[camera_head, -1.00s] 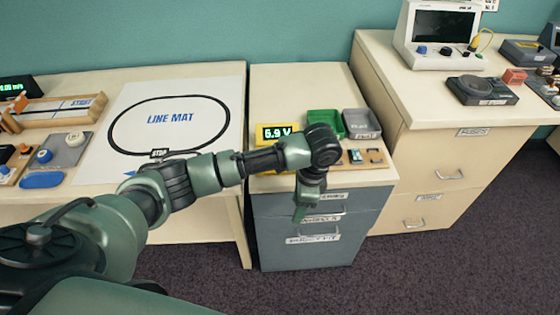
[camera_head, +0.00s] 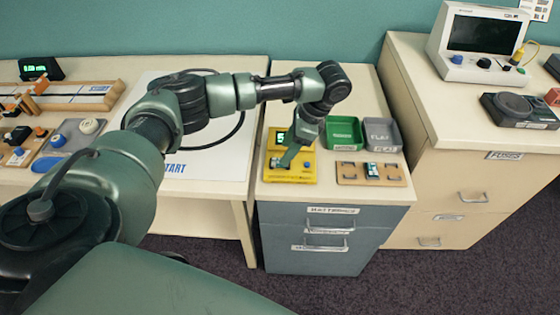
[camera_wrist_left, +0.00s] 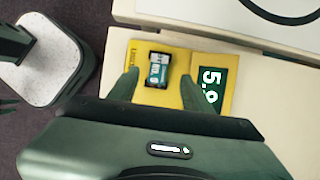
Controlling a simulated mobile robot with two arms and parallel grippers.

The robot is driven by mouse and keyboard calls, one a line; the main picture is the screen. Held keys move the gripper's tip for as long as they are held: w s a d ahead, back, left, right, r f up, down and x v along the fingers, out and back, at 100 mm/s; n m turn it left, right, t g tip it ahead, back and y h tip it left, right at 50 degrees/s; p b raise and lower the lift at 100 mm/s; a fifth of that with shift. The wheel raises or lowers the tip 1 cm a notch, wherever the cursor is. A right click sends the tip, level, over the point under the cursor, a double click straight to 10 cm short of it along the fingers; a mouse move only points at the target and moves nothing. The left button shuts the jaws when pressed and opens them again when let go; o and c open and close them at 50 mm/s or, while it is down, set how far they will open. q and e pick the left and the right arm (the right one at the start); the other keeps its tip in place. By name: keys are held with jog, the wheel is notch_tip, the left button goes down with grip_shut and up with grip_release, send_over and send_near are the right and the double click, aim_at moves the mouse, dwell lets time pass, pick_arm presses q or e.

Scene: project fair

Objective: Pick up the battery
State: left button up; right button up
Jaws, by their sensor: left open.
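A small teal, black and white battery (camera_wrist_left: 158,70) lies on the yellow tester (camera_wrist_left: 176,48) in the left wrist view. My left gripper (camera_wrist_left: 157,82) is open, with one finger on each side of the battery; whether they touch it cannot be told. Another small battery-like cell (camera_head: 372,171) sits on a wooden holder (camera_head: 348,178) to the right.
A green tray (camera_head: 344,137) and a grey tray (camera_head: 383,137) stand just behind the holder. The grey drawer cabinet (camera_head: 320,260) is below. The line mat (camera_head: 215,165) lies left, and a bench instrument (camera_head: 478,70) stands at the back right.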

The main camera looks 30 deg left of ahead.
pick_arm(q)
jog(key=x, duration=0.3)
jog(key=shift+s+f, duration=0.15)
jog(key=shift+f, duration=0.3)
grip_shut()
pick_arm(e)
jog(key=shift+w+r, duration=0.15)
jog(key=shift+w, duration=0.25)
jog(key=shift+a, duration=0.1)
